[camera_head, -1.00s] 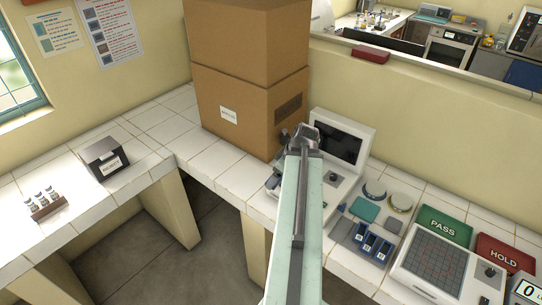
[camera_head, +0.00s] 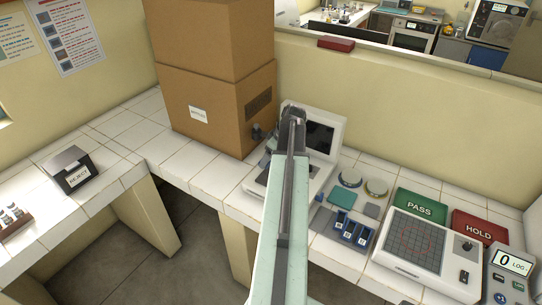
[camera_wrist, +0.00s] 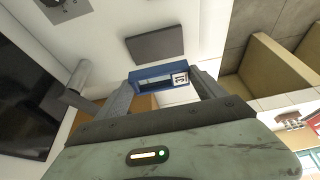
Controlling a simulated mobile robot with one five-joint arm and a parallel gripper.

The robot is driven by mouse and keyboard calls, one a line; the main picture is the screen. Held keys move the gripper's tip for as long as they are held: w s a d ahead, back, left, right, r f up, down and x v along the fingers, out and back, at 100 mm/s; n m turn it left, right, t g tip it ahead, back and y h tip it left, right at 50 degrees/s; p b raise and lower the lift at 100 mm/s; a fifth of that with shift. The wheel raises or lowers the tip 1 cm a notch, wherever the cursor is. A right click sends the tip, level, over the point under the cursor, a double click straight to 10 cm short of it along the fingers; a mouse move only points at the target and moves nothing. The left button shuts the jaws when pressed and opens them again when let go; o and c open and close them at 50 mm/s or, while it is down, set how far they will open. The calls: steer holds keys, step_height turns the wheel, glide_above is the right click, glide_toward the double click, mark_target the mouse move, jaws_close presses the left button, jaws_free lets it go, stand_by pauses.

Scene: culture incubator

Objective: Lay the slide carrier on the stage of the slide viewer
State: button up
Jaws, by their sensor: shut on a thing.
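My gripper (camera_wrist: 163,88) is shut on the blue slide carrier (camera_wrist: 150,77), which has a pale window and a black-and-white code label at one end. The slide viewer (camera_head: 326,121) is a white device with a dark screen, on the tiled counter beside the cardboard boxes. In the wrist view its white body (camera_wrist: 205,20) lies beyond the carrier, with a dark grey rectangular pad (camera_wrist: 155,45) that looks like the stage. The carrier is apart from the pad in the picture; its height above is unclear. In the head view my arm hides the carrier and part of the viewer.
Stacked cardboard boxes (camera_head: 215,100) stand close on the viewer's left. To its right are a tray with blue carriers (camera_head: 355,232), round dishes (camera_head: 377,187), the green PASS pad (camera_head: 421,206), the red HOLD pad (camera_head: 474,227) and a white grid device (camera_head: 413,245).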

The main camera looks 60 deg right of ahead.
mark_target(267, 174)
steer(key=shift+f+b, duration=3.15)
steer(key=shift+f, duration=0.15)
steer(key=shift+f+b, duration=0.55)
steer(key=shift+f, duration=0.05)
steer(key=o, duration=1.5)
steer(key=shift+r, duration=0.1)
